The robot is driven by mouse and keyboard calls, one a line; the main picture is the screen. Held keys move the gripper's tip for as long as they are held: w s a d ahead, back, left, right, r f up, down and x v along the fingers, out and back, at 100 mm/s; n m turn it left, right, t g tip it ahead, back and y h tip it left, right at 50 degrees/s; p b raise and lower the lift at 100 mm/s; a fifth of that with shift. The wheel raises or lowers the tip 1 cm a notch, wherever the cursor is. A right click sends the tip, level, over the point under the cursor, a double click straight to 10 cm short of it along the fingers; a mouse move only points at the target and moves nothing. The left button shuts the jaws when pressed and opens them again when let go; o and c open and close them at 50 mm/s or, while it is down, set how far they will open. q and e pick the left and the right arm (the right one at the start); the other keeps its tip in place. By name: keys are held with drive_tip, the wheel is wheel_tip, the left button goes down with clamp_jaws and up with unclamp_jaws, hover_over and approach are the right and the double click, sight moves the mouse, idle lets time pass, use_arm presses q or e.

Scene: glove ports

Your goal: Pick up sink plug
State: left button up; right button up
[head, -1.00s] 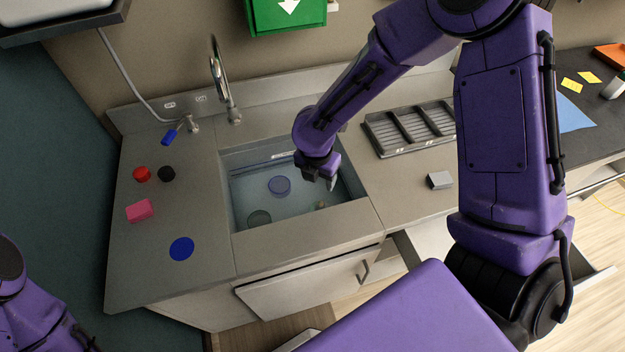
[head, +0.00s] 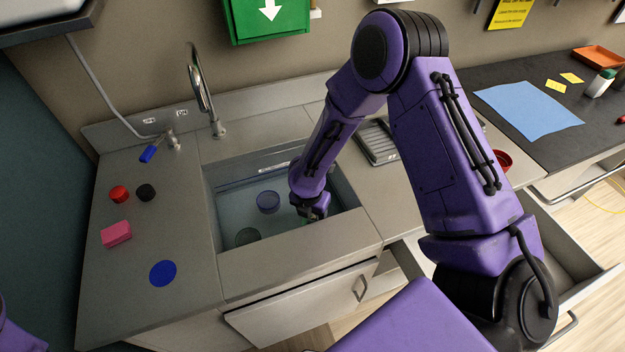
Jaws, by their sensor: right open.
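The sink basin (head: 222,222) is set in the counter and appears to hold water. In it lie a blue round object (head: 268,202) and a grey-green round shape (head: 247,237); I cannot tell which, if either, is the sink plug. My right gripper (head: 314,214) is open, reaching down into the right part of the basin, right of both round shapes. Its fingertips are small and partly hidden. A sliver of green (head: 305,222) shows beside them; whether they touch it is unclear. My left gripper is out of view; only a bit of purple arm shows at lower left.
A tall faucet (head: 206,90) stands behind the sink. On the left counter are a red knob-like object (head: 119,194), a black one (head: 145,192), a pink block (head: 116,234) and a blue disc (head: 163,273). A ribbed rack (head: 378,143) lies right, partly behind my arm.

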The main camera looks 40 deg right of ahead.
sight(312, 217)
drive_tip(key=shift+w+d+f, duration=0.15)
drive_tip(key=shift+w+f, duration=0.05)
drive_tip(key=shift+f, duration=0.8)
clamp_jaws()
drive_tip(key=shift+r, duration=0.1)
wheel_tip(312, 217, up, 10)
